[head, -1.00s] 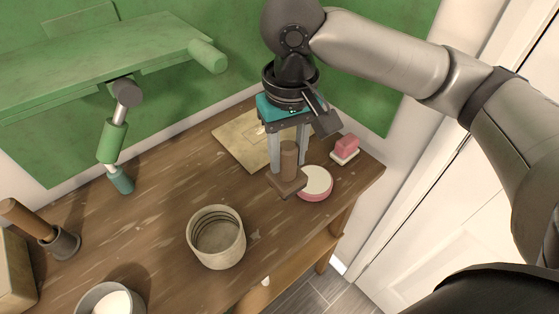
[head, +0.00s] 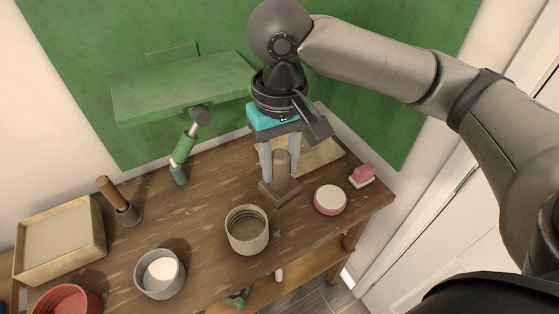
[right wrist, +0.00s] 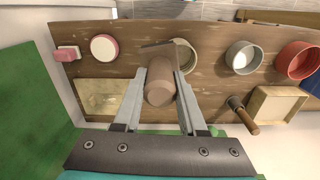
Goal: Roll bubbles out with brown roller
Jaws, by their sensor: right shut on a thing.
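My right gripper (head: 279,168) is shut on a brown block with an upright round handle (head: 281,170) and a flat square base. In the right wrist view the handle (right wrist: 159,88) sits between the two fingers. I cannot tell whether its base touches the table. A roller-like tool with a brown handle (head: 111,193) leans in a dark grey holder at the left; it also shows in the right wrist view (right wrist: 243,115). A tan slab (head: 318,155) lies behind my right gripper, partly hidden by it. My left gripper is not in view.
A beige pot (head: 247,231), a grey pot (head: 160,274) and a red bowl (head: 67,301) stand in front. A pink-rimmed dish (head: 330,200) and pink block (head: 362,175) are at right. A tan tray (head: 60,241) is left. A green tool (head: 184,152) stands below a green shelf (head: 185,88).

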